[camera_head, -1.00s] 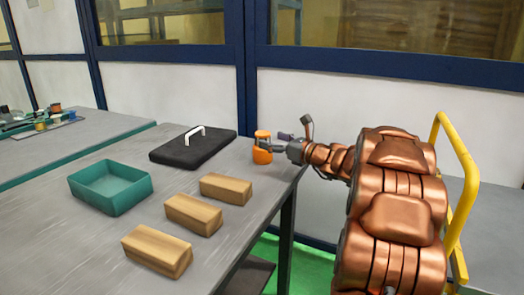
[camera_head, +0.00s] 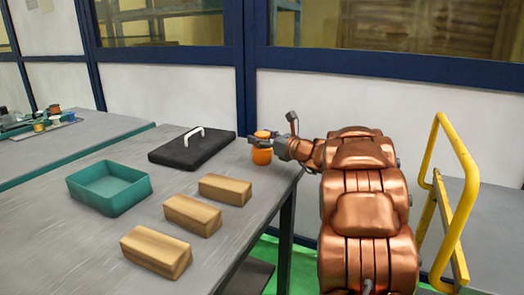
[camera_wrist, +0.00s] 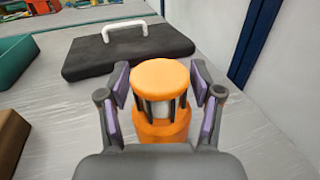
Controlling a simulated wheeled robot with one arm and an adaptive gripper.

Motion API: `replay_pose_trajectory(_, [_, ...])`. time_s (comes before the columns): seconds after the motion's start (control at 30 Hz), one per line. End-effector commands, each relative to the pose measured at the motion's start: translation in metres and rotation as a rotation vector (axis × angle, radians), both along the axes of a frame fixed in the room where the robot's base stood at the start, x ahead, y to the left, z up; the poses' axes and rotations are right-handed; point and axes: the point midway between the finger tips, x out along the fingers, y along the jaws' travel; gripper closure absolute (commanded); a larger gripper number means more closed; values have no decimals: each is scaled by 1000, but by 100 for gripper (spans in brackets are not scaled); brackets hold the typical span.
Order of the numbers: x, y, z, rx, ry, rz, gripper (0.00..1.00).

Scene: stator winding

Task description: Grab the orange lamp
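The orange lamp (camera_head: 262,154) stands upright on the grey table near its far right corner. In the wrist view the lamp (camera_wrist: 160,78) has a round orange cap, dark posts around a pale middle and an orange base. My gripper (camera_wrist: 160,90) is open, with one purple-padded finger on each side of the lamp. Gaps show between both pads and the lamp. In the head view my gripper (camera_head: 272,146) reaches the lamp from the right and partly hides it.
A black case (camera_head: 192,150) with a white handle lies left of the lamp. A teal bin (camera_head: 110,199) and three wooden blocks (camera_head: 192,214) are on the table. A blue-framed wall (camera_head: 246,75) stands behind. A yellow rail (camera_head: 452,205) is at right.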

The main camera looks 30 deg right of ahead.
Motion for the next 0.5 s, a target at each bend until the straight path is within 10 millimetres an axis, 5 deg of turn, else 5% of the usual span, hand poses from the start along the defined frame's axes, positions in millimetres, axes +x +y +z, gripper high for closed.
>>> replay_pose_trajectory(0.5, [0, 0, 0, 0, 0, 0, 92])
